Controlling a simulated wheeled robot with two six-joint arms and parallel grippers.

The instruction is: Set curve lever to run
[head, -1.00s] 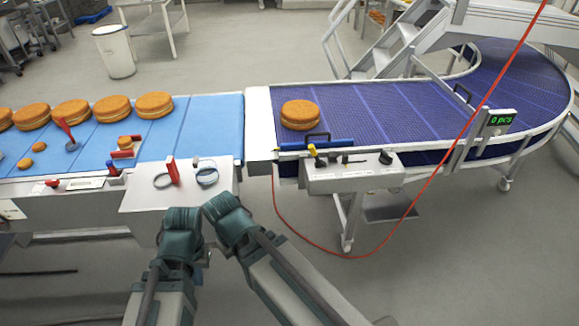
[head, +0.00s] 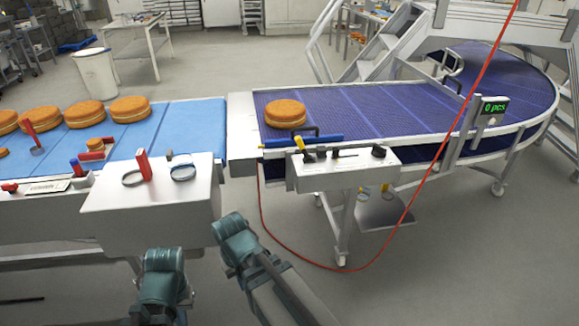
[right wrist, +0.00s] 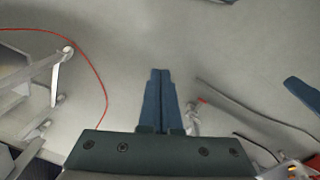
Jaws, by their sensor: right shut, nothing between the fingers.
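The curve conveyor's control box (head: 342,172) stands at its front edge in the head view. I cannot tell any position markings. My right arm's teal end is low in the head view, left of and nearer than the box, touching nothing visible. In the right wrist view my right gripper (right wrist: 160,75) is shut and empty over the floor. My left arm's teal end is further left; its fingertips do not show clearly.
The purple curve conveyor (head: 370,105) carries one filled round (head: 285,113). The light-blue belt (head: 190,125) at left carries several more. A grey box (head: 150,205) with a red block stands in front. A red cable (head: 300,258) hangs across the floor area right of my arms.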

